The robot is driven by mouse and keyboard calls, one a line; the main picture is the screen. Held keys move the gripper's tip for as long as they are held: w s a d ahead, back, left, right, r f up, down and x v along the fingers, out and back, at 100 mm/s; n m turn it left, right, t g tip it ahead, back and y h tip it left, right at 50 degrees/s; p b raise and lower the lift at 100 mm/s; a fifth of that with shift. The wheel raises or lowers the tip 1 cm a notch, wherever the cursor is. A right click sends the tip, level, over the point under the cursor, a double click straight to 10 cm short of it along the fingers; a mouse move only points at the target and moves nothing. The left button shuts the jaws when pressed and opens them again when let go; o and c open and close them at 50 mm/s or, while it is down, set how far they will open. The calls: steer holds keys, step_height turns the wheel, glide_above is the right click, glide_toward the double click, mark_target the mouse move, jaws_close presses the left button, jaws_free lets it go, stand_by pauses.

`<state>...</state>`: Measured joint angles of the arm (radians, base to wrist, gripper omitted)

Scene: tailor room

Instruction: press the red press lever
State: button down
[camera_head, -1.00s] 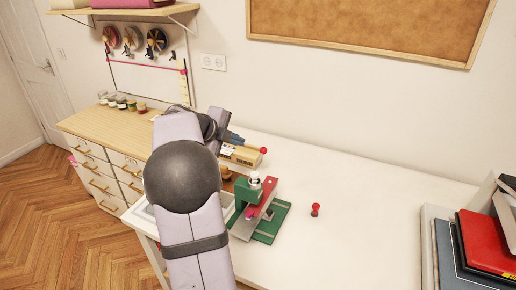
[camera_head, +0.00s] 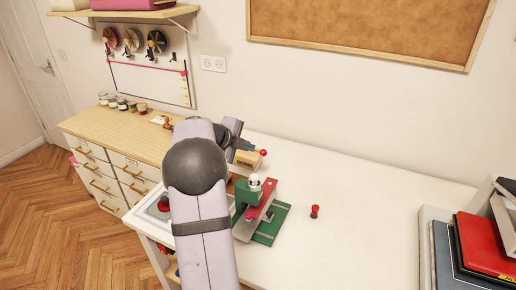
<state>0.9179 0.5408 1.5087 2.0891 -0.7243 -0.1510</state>
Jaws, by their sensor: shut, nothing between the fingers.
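A small press with a green base (camera_head: 270,228) stands on the white table, right of my arm. Its red part (camera_head: 262,207) slants along the top of the green body, which has a white and dark knob (camera_head: 254,184) at the back. My arm crosses the middle of the view and hides part of the press's left side. My gripper (camera_head: 247,146) is a small dark shape behind the press, near a red ball (camera_head: 263,152) on a tan object. It is shut and apart from the press; contact with the tan object cannot be told.
A red and black item (camera_head: 315,211) stands right of the press. Books and folders (camera_head: 485,240) fill the right edge. The white table (camera_head: 370,200) is clear between them. A wooden-topped drawer unit (camera_head: 125,140) with small jars stands at the back left.

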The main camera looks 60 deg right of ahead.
mark_target(261, 153)
steer(key=p+x, duration=0.2)
steer(key=x, duration=0.5)
steer(key=shift+d+f, duration=0.1)
steer(key=shift+d, duration=0.05)
steer(key=shift+d+f+p, duration=0.25)
steer(key=shift+d+p, duration=0.2)
steer(key=shift+p, duration=0.6)
steer(key=d+f+p, duration=0.1)
steer(key=f, duration=0.1)
steer(key=shift+d+f+p, duration=0.3)
steer(key=shift+d+p, duration=0.1)
steer(key=shift+d+f, duration=0.2)
steer(key=shift+f, duration=0.3)
